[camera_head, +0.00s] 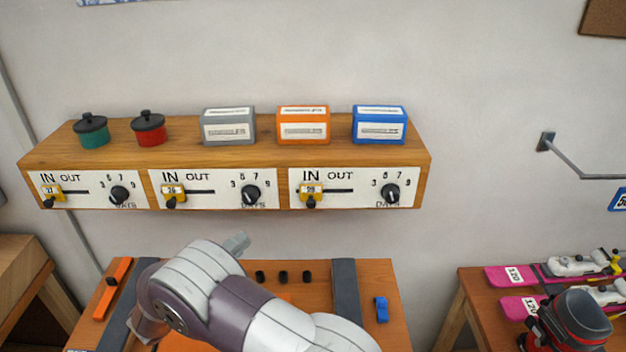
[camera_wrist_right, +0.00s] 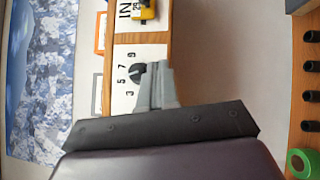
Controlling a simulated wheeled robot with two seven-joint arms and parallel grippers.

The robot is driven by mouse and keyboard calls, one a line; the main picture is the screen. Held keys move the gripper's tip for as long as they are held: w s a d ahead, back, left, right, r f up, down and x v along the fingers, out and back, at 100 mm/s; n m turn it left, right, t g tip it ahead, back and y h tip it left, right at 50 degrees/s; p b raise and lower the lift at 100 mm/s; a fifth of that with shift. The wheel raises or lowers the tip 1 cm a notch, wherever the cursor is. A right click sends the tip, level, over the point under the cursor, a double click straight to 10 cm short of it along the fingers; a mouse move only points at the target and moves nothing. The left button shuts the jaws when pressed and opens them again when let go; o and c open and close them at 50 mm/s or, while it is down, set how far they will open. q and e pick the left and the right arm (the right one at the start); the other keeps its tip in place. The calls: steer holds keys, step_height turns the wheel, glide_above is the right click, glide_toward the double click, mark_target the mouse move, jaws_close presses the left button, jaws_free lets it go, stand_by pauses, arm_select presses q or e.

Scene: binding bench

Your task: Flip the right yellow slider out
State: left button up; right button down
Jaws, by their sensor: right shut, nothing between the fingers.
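The right yellow slider (camera_head: 311,192) sits at the left, IN end of its dark slot on the right white panel (camera_head: 348,204). A dark knob hangs at its lower side. It also shows at the top of the right wrist view (camera_wrist_right: 147,10), beside the letters IN. My right gripper (camera_head: 237,242) is shut and empty, below the middle panel and lower left of the right slider. In the right wrist view its fingers (camera_wrist_right: 158,84) lie close to the middle panel's black dial (camera_wrist_right: 137,73) and partly cover it. My left gripper is out of view.
The middle (camera_head: 173,194) and left (camera_head: 51,194) yellow sliders are also at IN. Pots and boxes stand on the wooden shelf (camera_head: 270,158). A bench (camera_head: 380,280) with black pegs lies below; pink skis (camera_head: 515,274) lie at right.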

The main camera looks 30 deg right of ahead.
steer(key=s, duration=0.1)
steer(key=g+h+p, duration=0.1)
steer(key=p, duration=0.3)
glide_toward(309, 199)
steer(key=w+d, duration=0.1)
steer(key=w, duration=0.3)
steer(key=d+p, duration=0.1)
steer(key=s+d+p, duration=0.1)
steer(key=d, duration=0.1)
steer(key=shift+s+d, duration=0.15)
steer(key=shift+d, duration=0.1)
steer(key=shift+s+d+p, duration=0.3)
steer(key=shift+p, duration=0.05)
steer(key=shift+f, duration=0.1)
steer(key=shift+d, duration=0.1)
